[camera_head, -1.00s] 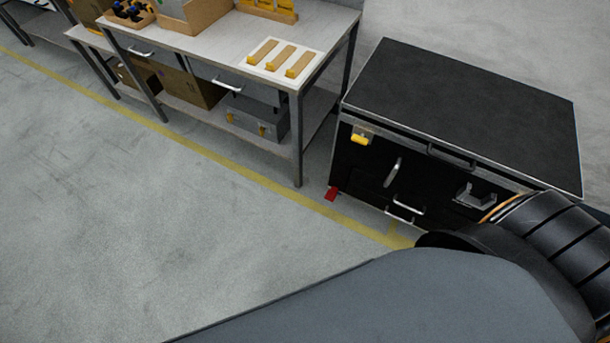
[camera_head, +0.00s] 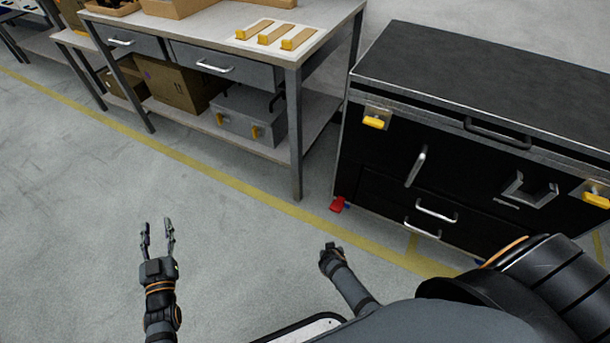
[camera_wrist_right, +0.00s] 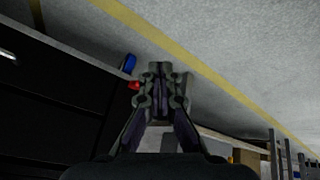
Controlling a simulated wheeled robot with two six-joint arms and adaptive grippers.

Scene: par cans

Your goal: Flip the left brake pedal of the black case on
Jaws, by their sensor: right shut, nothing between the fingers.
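The black case (camera_head: 385,150) stands at the right of the head view, with a red brake pedal (camera_head: 338,204) low at its left front corner. The red pedal also shows in the right wrist view (camera_wrist_right: 134,86), beside a blue wheel part (camera_wrist_right: 128,64); its exact tilt is too small to tell. My right gripper (camera_head: 329,248) is shut and empty, in front of the case and apart from the pedal in the head view. In the right wrist view its fingertips (camera_wrist_right: 160,70) meet just right of the pedal. My left gripper (camera_head: 157,222) is open and empty over the floor at the left.
A workbench (camera_head: 296,120) with drawers stands left of the case, a grey toolbox (camera_head: 245,116) on its lower shelf. The case has yellow latches (camera_head: 374,122) and drawer handles (camera_head: 436,213). A yellow line (camera_head: 225,183) crosses the floor, which is clear in front.

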